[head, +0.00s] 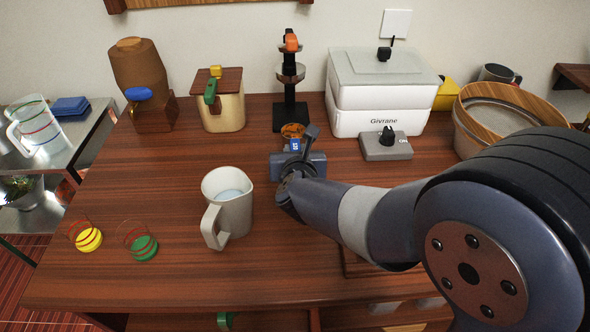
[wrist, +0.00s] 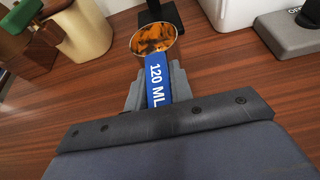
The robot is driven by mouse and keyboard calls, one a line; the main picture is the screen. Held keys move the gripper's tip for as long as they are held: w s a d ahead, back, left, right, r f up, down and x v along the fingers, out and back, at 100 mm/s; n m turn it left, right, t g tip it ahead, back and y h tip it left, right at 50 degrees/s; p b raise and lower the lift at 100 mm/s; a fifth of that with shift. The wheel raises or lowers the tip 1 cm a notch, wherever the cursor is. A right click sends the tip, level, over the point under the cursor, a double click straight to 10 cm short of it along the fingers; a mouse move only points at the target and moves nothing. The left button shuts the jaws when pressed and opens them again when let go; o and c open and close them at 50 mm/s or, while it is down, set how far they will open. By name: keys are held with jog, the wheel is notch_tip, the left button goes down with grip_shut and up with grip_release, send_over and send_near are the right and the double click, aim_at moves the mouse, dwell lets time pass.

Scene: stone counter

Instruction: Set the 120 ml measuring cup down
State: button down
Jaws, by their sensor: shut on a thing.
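The 120 ml measuring cup (wrist: 153,39) has an orange-brown mottled bowl and a blue handle (wrist: 157,84) marked "120 ML". In the head view its bowl (head: 292,130) shows just beyond my gripper, in front of the black stand. My gripper (head: 294,147) is shut on the blue handle, and the wrist view shows the handle between the fingers (wrist: 155,92). The bowl points away from me. I cannot tell whether the cup touches the wooden counter (head: 180,280) or hangs just above it.
A black stand (head: 290,112) with an orange top is behind the cup. A white Givrane box (head: 380,95) and a grey switch box (head: 386,147) stand right of it. The counter between pitcher and back row is clear.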

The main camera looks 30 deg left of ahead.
jog(key=shift+f+b, duration=0.5)
jog(key=shift+f, duration=2)
jog(key=shift+f, duration=0.15)
jog(key=c, duration=1.3)
grip_release()
jog(key=shift+o, duration=0.2)
jog(key=shift+r, duration=0.3)
jog(key=v, duration=1.2)
jog(key=shift+f+p, duration=0.2)
jog(key=shift+p, duration=0.2)
